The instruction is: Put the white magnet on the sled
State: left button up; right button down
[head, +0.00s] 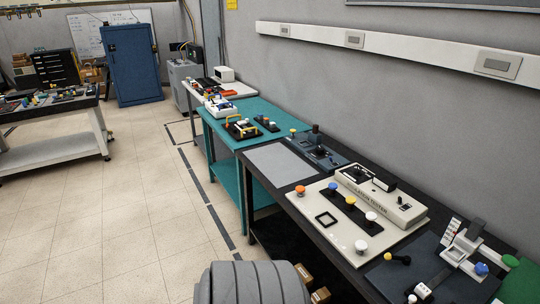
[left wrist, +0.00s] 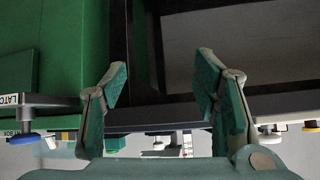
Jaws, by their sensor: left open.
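Several round knob-like pieces stand on the near bench in the head view. White ones are a white knob on the pale panel (head: 361,246), another white knob behind it (head: 371,216), and a small white one near the bottom edge (head: 422,290). I cannot tell which, if any, is the white magnet. A grey-and-white slide-like device (head: 464,247) stands on a dark plate at the right; I cannot tell if it is the sled. My left gripper (left wrist: 167,88) is open and empty in the left wrist view, apart from the bench items. My right gripper is not in view.
The pale panel (head: 322,242) also holds orange, blue and yellow knobs beside the insulation tester (head: 385,200). A teal bench (head: 227,150) and a blue cabinet (head: 133,65) stand farther back. The tiled floor (head: 110,220) left of the benches is clear.

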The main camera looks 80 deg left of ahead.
pick_arm(q)
jog(key=s+d+f+g, duration=0.2)
jog(key=s+d+f, duration=0.2)
jog(key=s, duration=0.5)
jog(key=s+d+f+m+g+h, duration=0.1)
jog(key=s+d+f+g, duration=0.2)
jog(key=s, duration=0.6)
jog(key=s+d+f+g, duration=0.3)
jog(key=s+d+f, duration=0.2)
jog(key=s, duration=0.5)
notch_tip(320, 180, down, 2)
jog(key=shift+d+f+m, duration=0.15)
jog(key=shift+d+m, duration=0.1)
jog(key=shift+m, duration=0.15)
